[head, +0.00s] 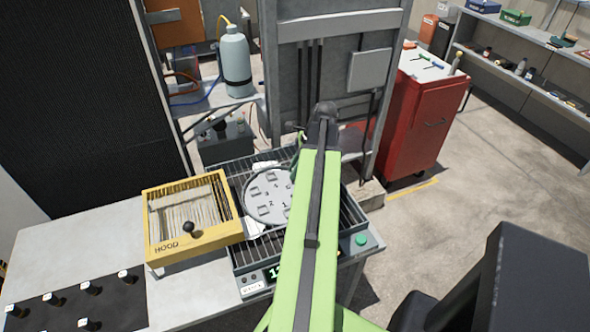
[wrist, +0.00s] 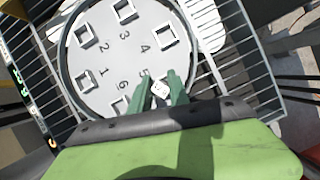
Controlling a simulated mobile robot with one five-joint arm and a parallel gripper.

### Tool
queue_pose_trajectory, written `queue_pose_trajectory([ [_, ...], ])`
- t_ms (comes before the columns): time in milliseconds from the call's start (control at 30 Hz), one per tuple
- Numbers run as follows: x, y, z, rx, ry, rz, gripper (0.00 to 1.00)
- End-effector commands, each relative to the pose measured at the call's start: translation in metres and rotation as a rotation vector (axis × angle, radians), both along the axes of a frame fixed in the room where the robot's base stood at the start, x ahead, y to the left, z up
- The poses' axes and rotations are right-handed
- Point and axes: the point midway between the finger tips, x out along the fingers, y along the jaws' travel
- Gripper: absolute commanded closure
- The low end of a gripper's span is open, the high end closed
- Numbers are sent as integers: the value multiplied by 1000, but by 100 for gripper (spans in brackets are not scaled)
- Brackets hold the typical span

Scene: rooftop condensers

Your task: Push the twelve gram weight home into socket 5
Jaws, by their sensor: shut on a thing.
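The round light-grey plate (head: 272,192) with numbered square sockets sits on a slatted rack; it also shows in the wrist view (wrist: 105,55). My gripper (wrist: 163,82) has its two green fingers over the plate beside the printed 5. The fingers are shut on a small pale block (wrist: 160,89), which I take to be the twelve gram weight. Socket 5 is hidden under the fingers and block, so I cannot tell how deep the block sits. Sockets by 1, 2, 3 and 4 show as open frames.
A yellow box marked HOOD (head: 165,253) with a black knob stands left of the plate. Several knobbed pieces stand on a black mat (head: 50,318) at lower left. A green button (head: 361,240) is at the rack's front right. A red cabinet (head: 412,120) stands behind.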

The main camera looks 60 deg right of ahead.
Motion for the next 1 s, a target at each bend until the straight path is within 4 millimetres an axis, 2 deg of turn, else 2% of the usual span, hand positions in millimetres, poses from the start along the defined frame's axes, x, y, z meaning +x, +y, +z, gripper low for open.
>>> queue_pose_trajectory([
  [567,0,0,-8,0,0,0,100],
  [600,0,0,-8,0,0,0,74],
  [767,0,0,-8,0,0,0,53],
  [1000,0,0,-8,0,0,0,53],
])
